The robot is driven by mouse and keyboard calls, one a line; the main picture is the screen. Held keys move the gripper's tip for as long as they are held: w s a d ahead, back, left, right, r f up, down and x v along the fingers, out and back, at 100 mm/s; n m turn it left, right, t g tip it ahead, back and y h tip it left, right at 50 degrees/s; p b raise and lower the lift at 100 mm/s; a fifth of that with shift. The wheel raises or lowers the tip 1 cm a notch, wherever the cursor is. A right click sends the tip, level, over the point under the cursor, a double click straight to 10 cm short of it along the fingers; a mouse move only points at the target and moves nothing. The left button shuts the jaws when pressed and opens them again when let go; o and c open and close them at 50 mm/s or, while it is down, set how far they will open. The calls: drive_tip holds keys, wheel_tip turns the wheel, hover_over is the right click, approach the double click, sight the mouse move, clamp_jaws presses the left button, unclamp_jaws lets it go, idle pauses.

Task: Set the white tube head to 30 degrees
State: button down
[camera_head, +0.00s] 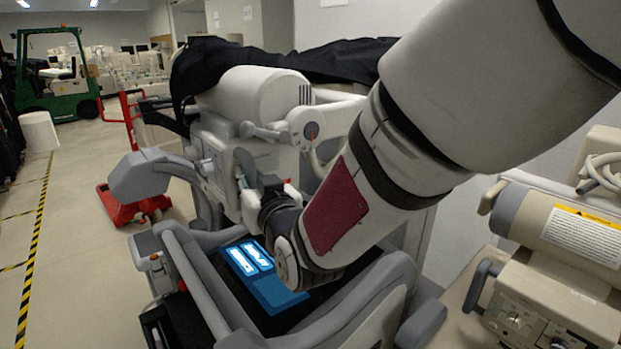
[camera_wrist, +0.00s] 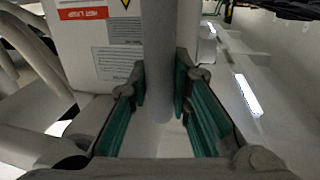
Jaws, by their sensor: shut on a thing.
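The white tube head (camera_head: 255,95) is a thick cylinder at the upper middle of the head view, partly under a black cover. A round dial with a red pointer (camera_head: 311,131) sits on its right side; I cannot read the angle. A short handle (camera_head: 263,132) sticks out left of the dial. My gripper (camera_head: 243,183) is below the tube head, against its pale housing. In the wrist view, my gripper's green-padded fingers (camera_wrist: 160,95) are shut on a grey bar (camera_wrist: 159,55) that runs up between them. My wrist hides part of the housing in the head view.
A blue lit screen (camera_head: 262,275) lies on the cart below my wrist, between grey cart arms (camera_head: 190,280). A black cover (camera_head: 320,60) drapes behind. A beige machine (camera_head: 560,260) stands close at right. A red pallet jack (camera_head: 130,200) stands at left. The floor at far left is open.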

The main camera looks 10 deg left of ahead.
drive_tip(key=shift+s+a+r+m+p, duration=0.1)
drive_tip(key=shift+s+a+r+m, duration=0.2)
drive_tip(key=shift+r+m, duration=0.2)
drive_tip(key=shift+s+a+r+m+p, duration=0.1)
drive_tip(key=shift+s+a+r+m, duration=0.15)
drive_tip(key=shift+r+m, duration=0.3)
drive_tip(key=shift+s+a+r+m+p, duration=0.1)
drive_tip(key=shift+s+a+r+m, duration=0.2)
drive_tip(key=shift+r, duration=0.3)
drive_tip(key=shift+s+a+r+m+g, duration=0.2)
drive_tip(key=shift+s+r+m+g, duration=0.05)
drive_tip(key=shift+r+m, duration=0.45)
drive_tip(key=shift+s+a+r+m+g, duration=0.15)
drive_tip(key=shift+s+r+m+g, duration=0.1)
drive_tip(key=shift+r+m, duration=0.35)
drive_tip(key=c, duration=1.4)
unclamp_jaws()
drive_tip(key=shift+c, duration=0.2)
drive_tip(key=shift+w+f, duration=0.1)
drive_tip(key=shift+d, duration=0.15)
drive_tip(key=v, duration=1.2)
